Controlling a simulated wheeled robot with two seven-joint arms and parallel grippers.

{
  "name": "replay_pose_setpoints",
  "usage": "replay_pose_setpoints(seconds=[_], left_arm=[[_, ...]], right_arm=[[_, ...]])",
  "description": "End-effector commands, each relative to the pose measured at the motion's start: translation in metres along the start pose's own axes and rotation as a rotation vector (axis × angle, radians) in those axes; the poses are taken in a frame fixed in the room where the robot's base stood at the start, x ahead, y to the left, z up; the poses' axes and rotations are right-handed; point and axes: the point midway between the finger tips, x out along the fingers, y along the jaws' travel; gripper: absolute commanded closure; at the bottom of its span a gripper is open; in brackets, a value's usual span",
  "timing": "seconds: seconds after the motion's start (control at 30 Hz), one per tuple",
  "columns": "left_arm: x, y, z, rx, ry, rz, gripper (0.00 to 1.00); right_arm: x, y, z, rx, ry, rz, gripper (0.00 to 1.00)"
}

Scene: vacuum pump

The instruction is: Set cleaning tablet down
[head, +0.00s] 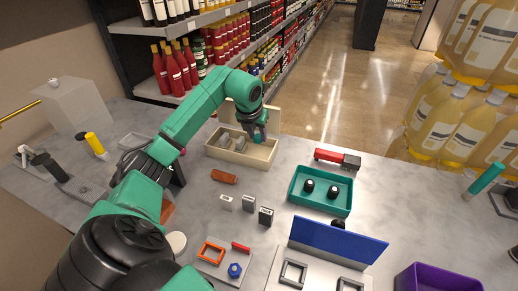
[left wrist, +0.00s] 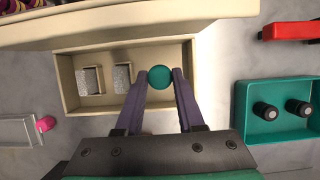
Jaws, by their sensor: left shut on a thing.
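The cleaning tablet (left wrist: 160,77) is a small round teal piece. My left gripper (left wrist: 161,76) is shut on it, with a purple finger on each side, in the left wrist view. The gripper is over the right part of an open beige box (left wrist: 62,85). In the head view my left gripper (head: 258,137) reaches down at the right end of the same box (head: 226,157). I cannot tell whether the tablet touches the box floor. My right gripper is not in view.
Two grey pieces (left wrist: 88,80) (left wrist: 123,78) stand in the box's left part. A teal tray (head: 320,205) with two dark cylinders is to the right. A red and black tool (head: 337,158) lies behind it. A brown cylinder (head: 224,176) lies in front of the box.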

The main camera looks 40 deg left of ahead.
Motion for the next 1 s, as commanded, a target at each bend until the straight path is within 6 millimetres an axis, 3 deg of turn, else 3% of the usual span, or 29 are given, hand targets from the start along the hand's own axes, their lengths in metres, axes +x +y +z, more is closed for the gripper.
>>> replay_pose_setpoints(seconds=[0.3,0.67,0.7,0.77,1.0], left_arm=[[0.05,0.0,-0.021,0.001,0.002,-0.002,1.0],[0.058,0.0,-0.024,0.001,-0.001,-0.001,1.0],[0.057,0.0,-0.023,0.001,-0.001,-0.001,0.51],[0.057,0.0,-0.023,0.001,-0.001,-0.001,0.33],[0.057,0.0,-0.023,0.001,-0.001,-0.001,0.33]], right_arm=[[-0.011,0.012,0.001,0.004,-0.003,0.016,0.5],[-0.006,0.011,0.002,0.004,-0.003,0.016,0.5],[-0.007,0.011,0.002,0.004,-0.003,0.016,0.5],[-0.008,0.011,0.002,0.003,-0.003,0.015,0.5],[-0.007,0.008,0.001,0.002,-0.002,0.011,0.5]])
